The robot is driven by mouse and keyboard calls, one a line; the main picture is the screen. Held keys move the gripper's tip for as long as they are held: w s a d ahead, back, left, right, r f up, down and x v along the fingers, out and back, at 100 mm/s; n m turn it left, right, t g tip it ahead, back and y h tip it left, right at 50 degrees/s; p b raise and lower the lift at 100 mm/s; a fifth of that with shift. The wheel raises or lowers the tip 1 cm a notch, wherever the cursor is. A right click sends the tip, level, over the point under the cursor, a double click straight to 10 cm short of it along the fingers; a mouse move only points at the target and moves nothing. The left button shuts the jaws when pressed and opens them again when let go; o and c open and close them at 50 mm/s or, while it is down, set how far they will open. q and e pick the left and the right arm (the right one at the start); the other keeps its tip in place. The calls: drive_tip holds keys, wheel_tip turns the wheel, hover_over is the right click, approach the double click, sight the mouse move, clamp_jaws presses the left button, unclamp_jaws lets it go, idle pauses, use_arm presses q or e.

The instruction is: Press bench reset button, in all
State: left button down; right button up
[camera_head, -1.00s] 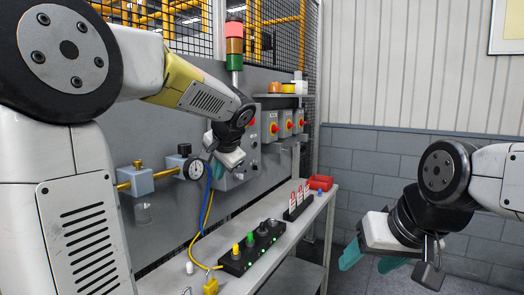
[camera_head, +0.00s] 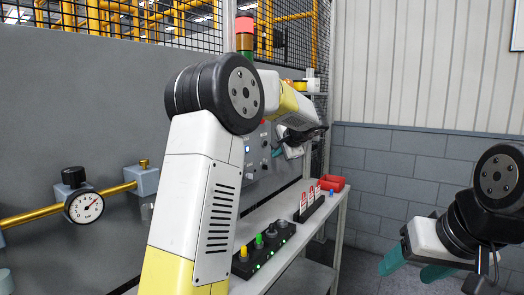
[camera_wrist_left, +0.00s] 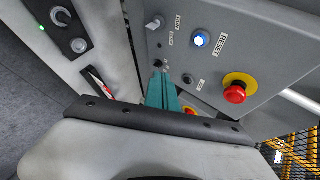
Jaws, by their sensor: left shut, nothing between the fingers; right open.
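The bench reset button is a lit blue-white button (camera_wrist_left: 200,39) beside a RESET label on a grey control panel (camera_wrist_left: 262,52) in the left wrist view. A small bright button (camera_head: 247,149) shows on the panel in the head view. My left gripper (camera_head: 279,153) is shut and empty in front of the panel, partly hidden by its own wrist. In the left wrist view its teal fingertips (camera_wrist_left: 162,78) are below and left of the blue button, apart from it. My right gripper (camera_head: 418,268) is open and empty at the right, away from the bench.
The bench holds a black button box (camera_head: 262,250), a rack of red tags (camera_head: 311,201) and a red bin (camera_head: 332,183). A gauge (camera_head: 85,207) is on the left wall.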

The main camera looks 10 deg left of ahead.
use_arm(q)
drive_tip(key=shift+a, duration=0.1)
drive_tip(key=w+a, duration=0.3)
drive_tip(key=a, duration=0.5)
drive_tip(key=shift+a, duration=0.15)
idle(1.9)
drive_tip(key=shift+w+a, duration=0.1)
drive_tip(key=shift+a, duration=0.25)
drive_tip(key=shift+w+a, duration=0.2)
drive_tip(key=shift+a, duration=0.25)
idle(0.8)
drive_tip(key=shift+d, duration=0.1)
drive_tip(key=shift+s+d, duration=0.35)
drive_tip(key=shift+d, duration=0.35)
drive_tip(key=shift+d, duration=0.1)
